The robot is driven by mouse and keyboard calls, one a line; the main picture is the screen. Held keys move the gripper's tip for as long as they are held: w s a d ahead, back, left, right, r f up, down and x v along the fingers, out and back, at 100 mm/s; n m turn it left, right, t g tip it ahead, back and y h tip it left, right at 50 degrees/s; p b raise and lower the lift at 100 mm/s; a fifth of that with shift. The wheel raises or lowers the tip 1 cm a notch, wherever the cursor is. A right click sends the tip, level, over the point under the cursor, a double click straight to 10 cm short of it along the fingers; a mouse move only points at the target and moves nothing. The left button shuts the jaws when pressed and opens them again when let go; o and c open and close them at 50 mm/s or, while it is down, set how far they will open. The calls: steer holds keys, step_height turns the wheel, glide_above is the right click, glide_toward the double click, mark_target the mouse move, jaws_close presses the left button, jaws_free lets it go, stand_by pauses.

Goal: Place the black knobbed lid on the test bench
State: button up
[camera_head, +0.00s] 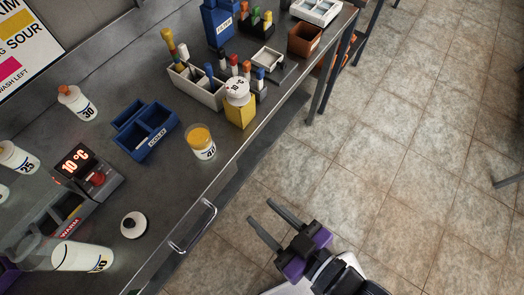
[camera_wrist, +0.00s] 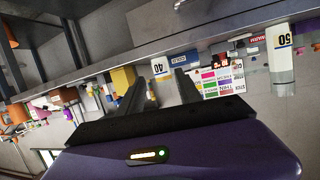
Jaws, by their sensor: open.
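I cannot make out the lid in the wrist view. My gripper (camera_head: 261,212) is open and empty, out over the floor in front of the bench and to the right of the lid. Its two dark fingers also show spread apart in the wrist view (camera_wrist: 160,82), with the bench and its items beyond them.
A metal handle (camera_head: 193,227) juts from the bench front between lid and gripper. A clear beaker (camera_head: 82,256) stands left of the lid, with a 10 °C heater unit (camera_head: 88,178) behind. A yellow-filled cup (camera_head: 201,142) stands near the edge.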

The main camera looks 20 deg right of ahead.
steer(key=s+d+r+m+t+h, duration=0.1)
steer(key=s+d+r+m+h, duration=0.2)
steer(key=s+d, duration=0.7)
step_height(320, 180, up, 4)
steer(key=d+h, duration=0.2)
steer(key=shift+d+f+m, duration=0.15)
steer(key=shift+d+m, duration=0.15)
steer(key=shift+d, duration=0.05)
